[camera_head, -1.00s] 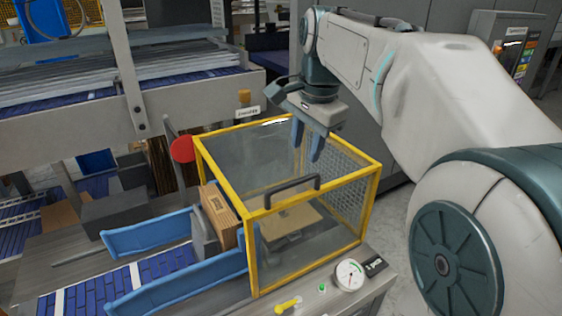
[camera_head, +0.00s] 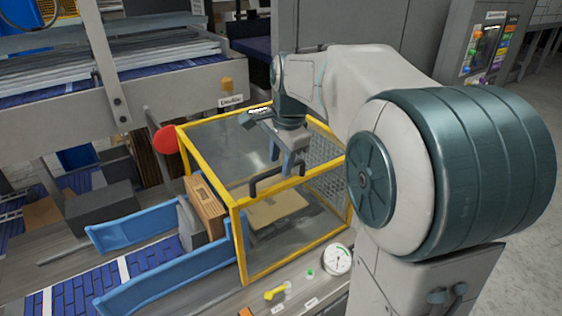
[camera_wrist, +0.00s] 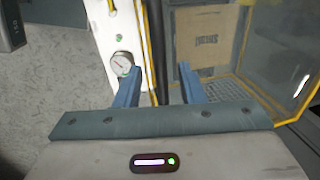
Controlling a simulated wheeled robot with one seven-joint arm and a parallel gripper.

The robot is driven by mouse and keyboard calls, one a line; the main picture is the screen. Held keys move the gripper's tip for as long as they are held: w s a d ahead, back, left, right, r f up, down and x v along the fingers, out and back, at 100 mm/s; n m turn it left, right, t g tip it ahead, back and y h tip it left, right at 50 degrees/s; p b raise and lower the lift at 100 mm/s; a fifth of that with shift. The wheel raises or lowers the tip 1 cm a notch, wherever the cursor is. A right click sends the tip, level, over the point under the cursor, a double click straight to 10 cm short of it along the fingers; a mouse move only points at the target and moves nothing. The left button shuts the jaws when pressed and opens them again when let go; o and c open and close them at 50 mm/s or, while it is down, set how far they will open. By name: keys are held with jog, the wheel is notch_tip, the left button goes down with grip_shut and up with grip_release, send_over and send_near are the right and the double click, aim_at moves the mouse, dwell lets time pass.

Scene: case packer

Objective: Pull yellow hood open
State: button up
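The yellow hood (camera_head: 215,150) is a clear-panelled box with a yellow frame, and it sits closed over the machine. Its dark handle (camera_head: 265,184) is on the top front edge. My gripper (camera_head: 281,164) is open and points down, its blue fingers just above and behind the handle in the head view. I cannot tell whether they touch it. In the wrist view my two fingers (camera_wrist: 156,84) are apart with nothing held between them. A yellow frame edge (camera_wrist: 149,60) runs between them there.
A flat cardboard piece (camera_head: 278,209) lies under the hood, and a cardboard box (camera_head: 206,207) stands at its left. A round gauge (camera_head: 338,259) and a yellow switch (camera_head: 275,293) are on the front ledge. A red disc (camera_head: 166,140) stands left of the hood.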

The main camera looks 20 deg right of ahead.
jog(key=shift+w+f, duration=0.1)
jog(key=shift+f, duration=0.6)
grip_shut()
jog(key=shift+a, duration=0.1)
